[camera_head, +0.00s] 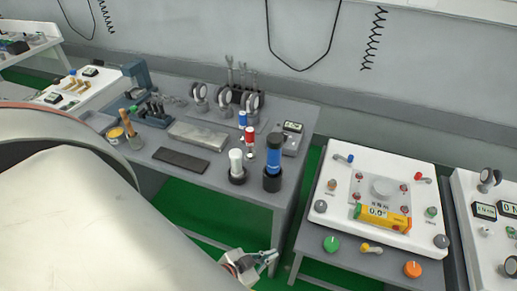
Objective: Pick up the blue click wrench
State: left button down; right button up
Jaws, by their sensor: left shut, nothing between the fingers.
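The blue tool (274,158), which looks like the blue click wrench, stands upright in a black holder (272,182) near the front right corner of the grey table. A smaller blue-topped piece (242,119) stands further back. My left gripper (272,257) is at the bottom of the view, below and in front of the table edge. It is shut and empty, well apart from the blue tool. My left arm fills the lower left of the picture. My right gripper is not in view.
A white-handled tool (236,160) stands in a holder left of the blue one, with a red-topped one (249,136) behind. A dark flat block (181,160) lies further left. A white panel cart (399,175) stands at right, with green floor (207,207) below the table.

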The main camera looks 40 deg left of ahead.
aim_at(242, 115)
jog(key=j+u, duration=0.2)
jog(key=u, duration=0.15)
jog(key=i+j+u, duration=0.15)
jog(key=u, duration=0.2)
jog(key=i+j+u, duration=0.1)
jog(key=u, duration=0.25)
jog(key=j, duration=0.1)
